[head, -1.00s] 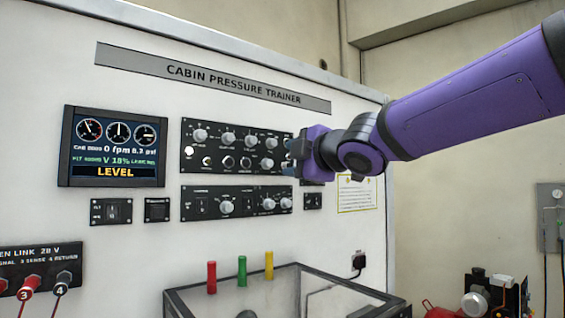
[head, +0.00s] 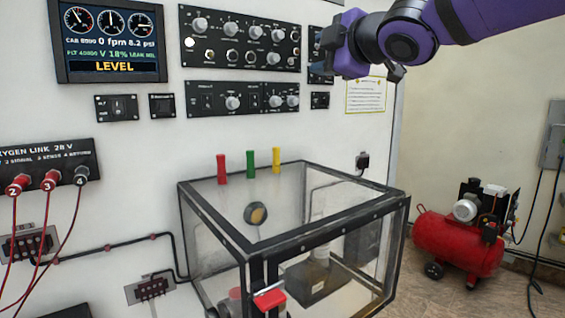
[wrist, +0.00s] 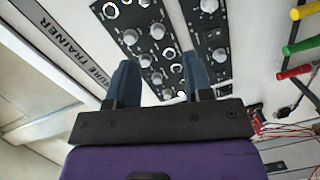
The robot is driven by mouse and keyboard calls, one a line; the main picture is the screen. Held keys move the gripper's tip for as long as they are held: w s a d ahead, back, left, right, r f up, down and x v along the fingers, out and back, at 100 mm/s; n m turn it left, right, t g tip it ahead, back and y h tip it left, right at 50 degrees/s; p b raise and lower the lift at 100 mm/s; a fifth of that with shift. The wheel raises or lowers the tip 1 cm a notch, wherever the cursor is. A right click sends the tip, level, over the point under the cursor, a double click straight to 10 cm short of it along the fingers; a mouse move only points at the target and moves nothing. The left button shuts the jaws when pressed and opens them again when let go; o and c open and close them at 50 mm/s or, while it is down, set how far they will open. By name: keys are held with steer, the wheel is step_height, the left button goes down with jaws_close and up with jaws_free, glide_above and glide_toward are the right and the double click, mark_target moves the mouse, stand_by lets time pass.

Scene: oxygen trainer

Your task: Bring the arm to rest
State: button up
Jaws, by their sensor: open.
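My purple arm reaches in from the upper right in the head view. My gripper (head: 322,46) is at the right end of the upper knob panel (head: 240,38), in front of the white trainer wall. In the wrist view my gripper (wrist: 158,82) shows two blue fingers spread apart with nothing between them. The knob panel (wrist: 152,40) lies beyond the fingers. I cannot tell the exact gap between the fingertips and the panel; no contact shows.
A clear box with a black frame (head: 222,232) stands below my arm. Red (head: 222,168), green (head: 251,164) and yellow (head: 276,160) handles stand upright behind it. A red compressor (head: 458,240) is on the floor at right. Cables hang at lower left.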

steer(key=s+d+f+m+g+h, duration=0.1)
steer(key=s+d+f+m+h, duration=0.4)
steer(key=d, duration=0.3)
steer(key=s+d+f+m+g+h, duration=0.2)
steer(key=s+d+f+m, duration=0.1)
steer(key=d+f+m, duration=0.4)
steer(key=s+d+f+m+g, duration=0.3)
steer(key=s+f+m, duration=0.1)
steer(key=s+f, duration=0.3)
steer(key=s+d+f+m+g+h, duration=0.1)
steer(key=s+d+f+m+g, duration=0.2)
steer(key=s+f, duration=0.3)
steer(key=s+m+g, duration=0.1)
steer(key=s, duration=0.3)
steer(key=shift+f+m, duration=0.4)
steer(key=shift+d, duration=0.1)
